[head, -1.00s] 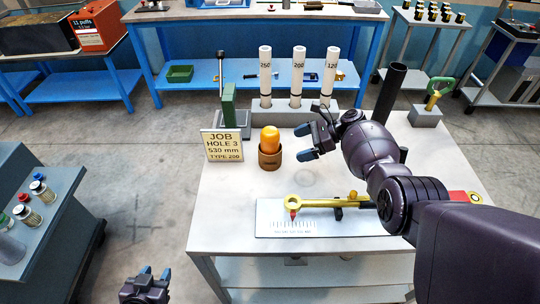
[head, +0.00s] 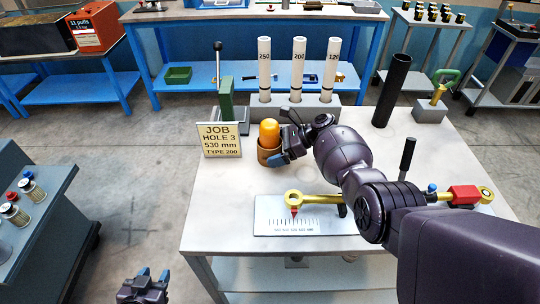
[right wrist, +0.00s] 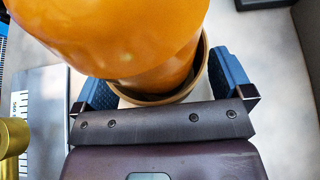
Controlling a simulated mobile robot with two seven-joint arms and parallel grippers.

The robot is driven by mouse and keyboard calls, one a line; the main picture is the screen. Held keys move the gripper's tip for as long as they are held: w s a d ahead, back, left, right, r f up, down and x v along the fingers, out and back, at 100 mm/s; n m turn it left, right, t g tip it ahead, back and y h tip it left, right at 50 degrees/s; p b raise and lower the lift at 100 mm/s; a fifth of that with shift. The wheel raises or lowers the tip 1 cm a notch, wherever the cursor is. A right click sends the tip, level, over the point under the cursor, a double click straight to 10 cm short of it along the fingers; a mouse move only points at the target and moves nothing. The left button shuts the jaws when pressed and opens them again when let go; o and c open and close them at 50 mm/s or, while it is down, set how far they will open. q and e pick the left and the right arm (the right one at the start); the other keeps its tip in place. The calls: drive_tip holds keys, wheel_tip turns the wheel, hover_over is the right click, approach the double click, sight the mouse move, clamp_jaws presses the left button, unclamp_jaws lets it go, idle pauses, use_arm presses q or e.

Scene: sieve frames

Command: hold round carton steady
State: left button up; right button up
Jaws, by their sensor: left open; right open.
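The round carton (head: 268,157) is a short brown cup standing upright on the table, with a rounded orange piece (head: 269,133) sticking up out of it. My right gripper (head: 284,137) is at its right side, open, with blue finger pads. In the right wrist view the carton's rim (right wrist: 203,62) lies between the two spread fingers, and the orange piece (right wrist: 130,40) fills the top. I cannot tell whether either finger touches the carton. My left gripper (head: 154,276) is open and empty at the bottom left, away from the table.
A job sign (head: 221,139) stands just left of the carton. A brass wrench (head: 318,199) lies over a scale plate (head: 272,225) in front. A black tube (head: 392,90) stands at right.

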drive_tip(key=shift+a+f, duration=0.15)
drive_tip(key=shift+a, duration=0.1)
drive_tip(key=c, duration=0.6)
drive_tip(key=c, duration=0.8)
idle(0.9)
